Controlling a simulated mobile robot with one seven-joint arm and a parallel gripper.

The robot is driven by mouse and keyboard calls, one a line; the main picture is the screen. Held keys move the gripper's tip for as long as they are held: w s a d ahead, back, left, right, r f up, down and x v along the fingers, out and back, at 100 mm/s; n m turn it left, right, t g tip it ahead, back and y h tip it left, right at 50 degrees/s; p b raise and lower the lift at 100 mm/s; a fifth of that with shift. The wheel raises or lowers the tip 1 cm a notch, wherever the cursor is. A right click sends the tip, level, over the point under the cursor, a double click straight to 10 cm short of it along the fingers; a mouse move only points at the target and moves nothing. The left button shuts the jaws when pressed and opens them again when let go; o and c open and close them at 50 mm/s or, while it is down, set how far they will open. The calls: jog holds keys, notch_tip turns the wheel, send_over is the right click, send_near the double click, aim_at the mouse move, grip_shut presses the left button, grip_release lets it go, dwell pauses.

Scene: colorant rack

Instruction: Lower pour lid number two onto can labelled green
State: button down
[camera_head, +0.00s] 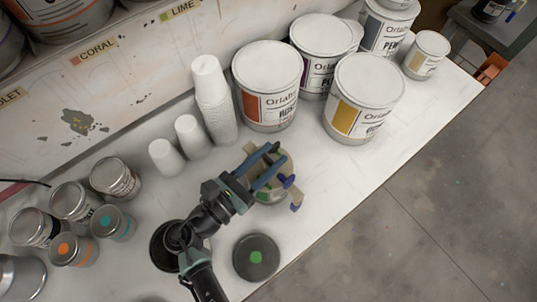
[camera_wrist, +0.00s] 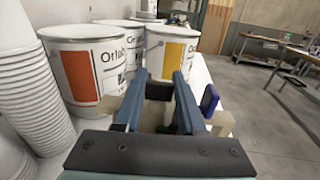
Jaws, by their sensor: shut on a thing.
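My gripper (camera_head: 275,154) is shut on a beige pour lid (camera_head: 270,196) with a blue-purple tab (camera_head: 290,181), over the white counter. In the wrist view my gripper's blue fingers (camera_wrist: 160,82) reach forward, with the lid's beige parts (camera_wrist: 219,123) and blue tab (camera_wrist: 209,99) beside and below them. The fingers hide part of the lid, and no number on it is readable. A round dark can with a green dot (camera_head: 255,257) stands nearer the counter's front edge, below the gripper in the head view. The held lid is apart from it.
Large white paint cans (camera_head: 267,85) stand beyond the gripper, another with a yellow label (camera_head: 363,97). Stacked white cups (camera_head: 213,100) are near the wall. Small cans with orange (camera_head: 64,250) and teal (camera_head: 105,222) dots stand left. Bare counter lies right of the gripper.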

jog(key=shift+c, duration=2.1)
grip_release()
jog(key=b+v, duration=0.3)
jog(key=v, duration=1)
jog(key=shift+r, duration=0.1)
